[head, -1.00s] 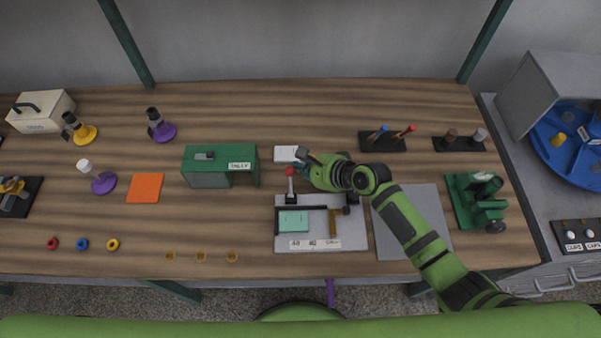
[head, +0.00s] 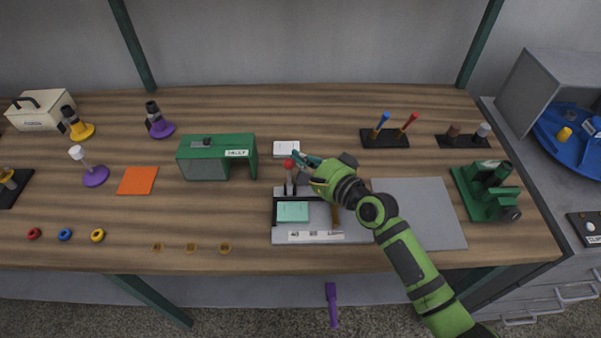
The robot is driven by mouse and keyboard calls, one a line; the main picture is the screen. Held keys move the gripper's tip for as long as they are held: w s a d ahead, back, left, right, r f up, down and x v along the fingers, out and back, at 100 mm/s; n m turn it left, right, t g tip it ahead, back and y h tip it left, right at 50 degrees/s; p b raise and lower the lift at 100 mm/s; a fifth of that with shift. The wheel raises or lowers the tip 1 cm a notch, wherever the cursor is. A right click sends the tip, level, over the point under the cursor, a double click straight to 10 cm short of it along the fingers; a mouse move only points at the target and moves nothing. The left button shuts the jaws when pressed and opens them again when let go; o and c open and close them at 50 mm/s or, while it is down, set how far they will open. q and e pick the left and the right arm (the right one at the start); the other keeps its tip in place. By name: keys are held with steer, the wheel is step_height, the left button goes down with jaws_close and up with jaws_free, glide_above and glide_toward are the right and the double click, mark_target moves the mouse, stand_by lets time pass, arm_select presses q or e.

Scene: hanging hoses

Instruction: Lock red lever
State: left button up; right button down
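The red lever (head: 288,164) has a round red knob on an upright grey shaft. It stands at the upper left of a light grey fixture plate (head: 312,237) near the middle of the bench. My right gripper (head: 299,160) reaches in from the right, with its dark teal fingertips right beside the knob. I cannot tell whether they touch it or how far apart they are. The gripper and forearm hide the upper right part of the fixture. A mint-green block (head: 293,212) lies in a dark frame on the plate. My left gripper is not in view.
A green housing (head: 217,157) stands left of the lever, and a white card (head: 286,148) lies just behind it. A stand with blue and red handled tools (head: 385,138) and a green machine (head: 487,192) are to the right. A grey mat (head: 430,212) lies beneath my forearm.

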mark_target(293, 163)
steer(key=s+n+t+y+b, duration=0.1)
steer(key=b, duration=0.3)
steer(key=shift+s+f+n+t, duration=0.1)
steer(key=shift+s+n+t, duration=0.2)
steer(key=shift+s+n, duration=0.1)
steer(key=shift+s+n+y+b, duration=0.2)
steer(key=shift+n+y+b, duration=0.1)
steer(key=shift+y+b, duration=0.15)
steer(key=shift+s+r+t, duration=0.2)
steer(key=shift+r+t, duration=0.1)
steer(key=shift+s+r+b, duration=0.15)
steer(key=shift+b, duration=0.2)
steer(key=shift+s, duration=0.4)
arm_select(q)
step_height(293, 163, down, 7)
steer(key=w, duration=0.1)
